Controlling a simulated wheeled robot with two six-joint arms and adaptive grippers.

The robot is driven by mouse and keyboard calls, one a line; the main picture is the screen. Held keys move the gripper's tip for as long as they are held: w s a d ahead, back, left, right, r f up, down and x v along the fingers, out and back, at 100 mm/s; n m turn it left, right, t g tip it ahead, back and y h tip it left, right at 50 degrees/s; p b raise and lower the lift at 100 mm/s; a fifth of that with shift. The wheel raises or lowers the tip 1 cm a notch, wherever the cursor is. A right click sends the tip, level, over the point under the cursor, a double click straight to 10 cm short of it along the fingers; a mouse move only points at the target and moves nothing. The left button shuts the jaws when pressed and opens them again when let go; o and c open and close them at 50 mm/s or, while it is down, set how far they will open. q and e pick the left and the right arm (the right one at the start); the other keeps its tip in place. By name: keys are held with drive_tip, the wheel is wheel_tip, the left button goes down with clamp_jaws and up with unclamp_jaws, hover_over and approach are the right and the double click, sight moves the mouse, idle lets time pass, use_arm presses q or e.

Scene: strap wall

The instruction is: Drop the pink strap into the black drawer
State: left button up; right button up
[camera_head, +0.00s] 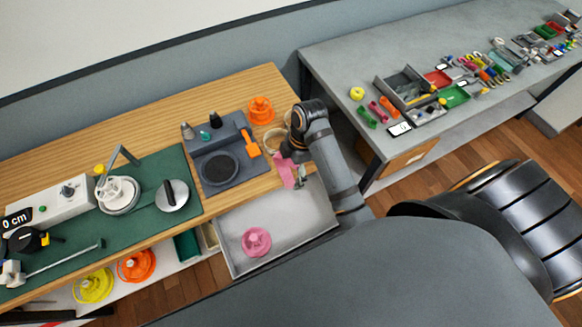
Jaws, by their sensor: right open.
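The pink strap (285,171) shows at the front edge of the wooden table, just below my right gripper (290,160). It overlaps the back edge of the pulled-out drawer (294,231), whose inside looks light grey rather than black. My right gripper is open and points down at the strap; my arm hides part of the area, so I cannot tell whether they touch. A pink spool (256,241) lies in the drawer's front left part. My left gripper is not in view.
On the wooden table (130,118) stand a grey station (220,165) with an orange clip (251,144), an orange spool (260,109) and a green mat (150,220). Yellow (93,285) and orange spools lie below at left. A grey bench (330,62) with small parts stands right.

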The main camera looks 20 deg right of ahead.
use_arm(q)
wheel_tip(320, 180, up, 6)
drive_tip(key=p, duration=0.6)
use_arm(e)
drive_tip(key=shift+h, duration=0.3)
drive_tip(key=r, duration=0.5)
drive_tip(key=shift+d+r, duration=0.3)
drive_tip(key=shift+d, duration=0.05)
drive_tip(key=shift+w+r, duration=0.1)
